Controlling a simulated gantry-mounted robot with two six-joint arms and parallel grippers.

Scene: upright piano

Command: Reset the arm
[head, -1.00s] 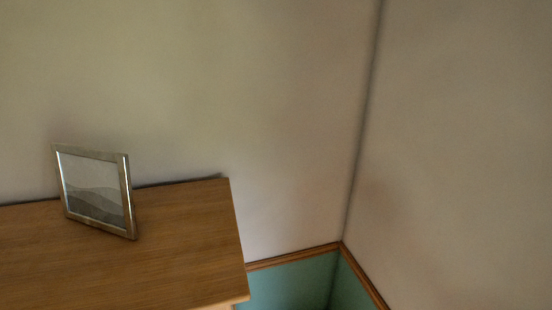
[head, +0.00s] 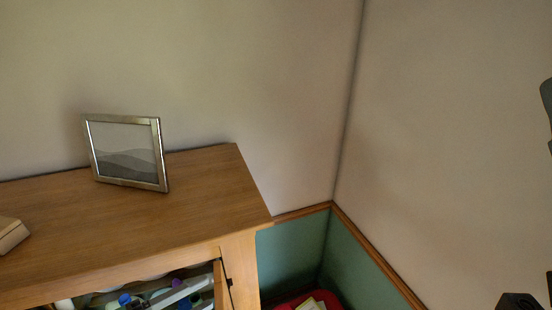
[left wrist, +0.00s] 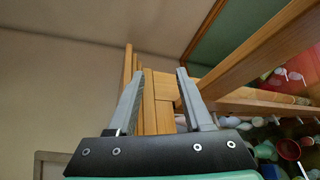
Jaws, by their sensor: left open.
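My left gripper (left wrist: 158,73) shows in the left wrist view. Its two grey fingers are spread apart with nothing between them. Light wooden boards (left wrist: 160,98) appear behind the gap between the fingers; I cannot tell how far off they are. In the head view, dark parts of my own body show at the right edge, and no fingertips can be made out there. My right gripper is not in view.
A wooden cabinet (head: 205,180) stands against the wall in the head view. A framed picture (head: 128,150) and a partly visible wooden block (head: 10,236) rest on top. Various items (head: 160,296) show in its open front. A red container (head: 300,300) sits beside it.

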